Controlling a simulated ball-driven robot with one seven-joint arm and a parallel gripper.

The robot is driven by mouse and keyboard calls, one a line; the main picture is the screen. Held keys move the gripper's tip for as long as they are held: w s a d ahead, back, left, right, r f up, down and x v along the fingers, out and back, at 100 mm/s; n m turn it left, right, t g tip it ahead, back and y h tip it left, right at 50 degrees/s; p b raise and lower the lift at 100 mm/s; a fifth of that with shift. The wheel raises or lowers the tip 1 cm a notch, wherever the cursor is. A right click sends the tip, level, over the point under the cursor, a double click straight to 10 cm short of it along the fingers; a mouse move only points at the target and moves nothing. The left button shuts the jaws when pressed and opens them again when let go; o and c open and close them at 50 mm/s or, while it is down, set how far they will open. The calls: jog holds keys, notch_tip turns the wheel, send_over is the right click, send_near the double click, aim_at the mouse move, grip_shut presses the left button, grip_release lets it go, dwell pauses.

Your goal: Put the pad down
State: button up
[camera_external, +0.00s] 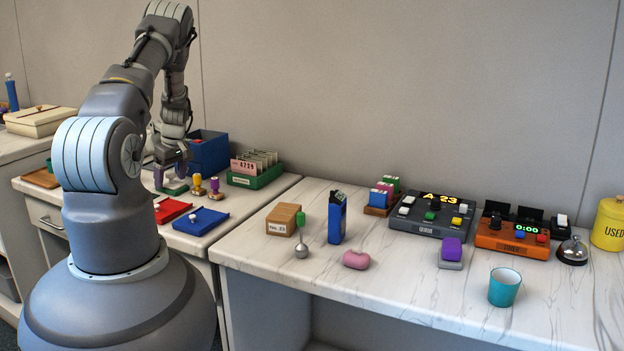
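My gripper (170,174) points down over the left counter, at the far side of my arm. Two purplish finger-like parts show at its end, with a gap between them. A small green pad-like piece (174,188) is directly below and between them; I cannot tell whether the fingers grip it or whether it rests on the counter. A red pad (172,210) and a blue pad (201,221) lie flat on the counter in front of it. Part of this area is hidden by my arm.
Stamps with yellow (197,185) and purple (215,187) handles stand just right of the gripper. A blue box (208,152) and a green card tray (256,177) are behind. The right counter (405,290) holds a cardboard box (283,219), consoles and a teal cup (504,287).

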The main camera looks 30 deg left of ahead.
jog(key=p+v, duration=0.4)
jog(key=v, duration=0.8)
jog(key=shift+r, duration=0.15)
notch_tip(320, 180, up, 11)
jog(key=m+t, duration=0.3)
send_over(179, 185)
jog(key=w+d, duration=0.4)
jog(key=w, duration=0.2)
jog(key=w+d+r+m+t, duration=0.15)
jog(key=d+r, duration=0.25)
jog(key=r, duration=0.4)
jog(key=d+r+m+t, duration=0.2)
jog(key=d+r, duration=0.3)
jog(key=r, duration=0.4)
jog(key=d+r+m+t, duration=0.2)
jog(key=d+r, duration=0.2)
jog(key=r, duration=0.6)
jog(key=s+d+r+m+t+h, duration=0.1)
jog(key=s+d+r, duration=0.3)
jog(key=r, duration=0.5)
jog(key=s+d+r+m+t+h, duration=0.1)
jog(key=s+d+r+m+t, duration=0.2)
jog(key=r, duration=0.6)
jog(key=s+d+r+m+t+h, duration=0.1)
jog(key=s+d+r+m+t, duration=0.1)
jog(key=s+d+r+m, duration=0.2)
jog(key=s+d+r, duration=0.3)
jog(key=d+r, duration=0.1)
jog(key=r, duration=0.1)
jog(key=shift+s, duration=0.2)
